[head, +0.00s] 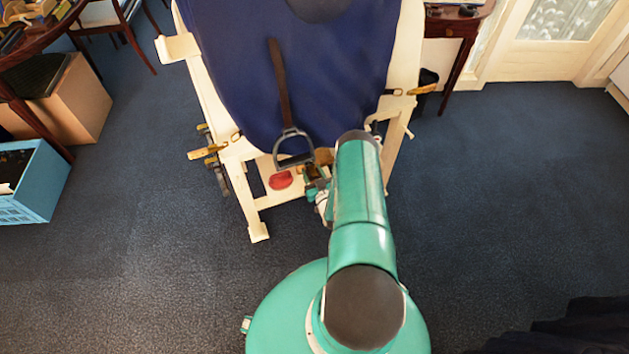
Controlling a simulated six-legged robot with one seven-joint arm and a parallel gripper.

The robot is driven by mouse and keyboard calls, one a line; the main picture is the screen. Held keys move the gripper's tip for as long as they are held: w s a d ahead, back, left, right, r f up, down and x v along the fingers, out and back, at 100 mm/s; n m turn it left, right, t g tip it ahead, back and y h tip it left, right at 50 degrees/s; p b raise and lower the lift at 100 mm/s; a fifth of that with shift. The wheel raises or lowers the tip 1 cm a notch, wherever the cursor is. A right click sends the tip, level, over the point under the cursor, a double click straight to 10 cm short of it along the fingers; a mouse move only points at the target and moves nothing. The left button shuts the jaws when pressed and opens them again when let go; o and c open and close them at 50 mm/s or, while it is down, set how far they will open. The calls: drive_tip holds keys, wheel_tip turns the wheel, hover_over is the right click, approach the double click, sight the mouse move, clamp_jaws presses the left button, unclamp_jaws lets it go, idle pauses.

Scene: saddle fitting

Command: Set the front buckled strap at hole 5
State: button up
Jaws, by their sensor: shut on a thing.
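A dark blue pad or cover (335,75) lies over a cream wooden stand (258,228). A tan strap end with a buckle (208,151) sticks out at the stand's left side, and another tan strap end (423,89) sticks out at the right. My gripper (318,174) is low at the front of the stand, just right of the stirrup, and mostly hidden by my arm. A small brown strap-like piece (324,157) is at its jaws, which look shut on it. Strap holes are too small to make out.
A metal stirrup (293,160) hangs on a brown leather (280,85) close to my gripper. A red object (280,180) sits low on the stand. A blue crate (30,190) and cardboard box (70,100) stand left.

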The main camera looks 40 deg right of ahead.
drive_tip(key=shift+r, duration=1.4)
drive_tip(key=o, duration=1.4)
drive_tip(key=shift+s, duration=0.1)
drive_tip(key=v, duration=1.3)
drive_tip(key=shift+s+a, duration=0.2)
drive_tip(key=shift+s, duration=0.1)
drive_tip(key=shift+s, duration=0.1)
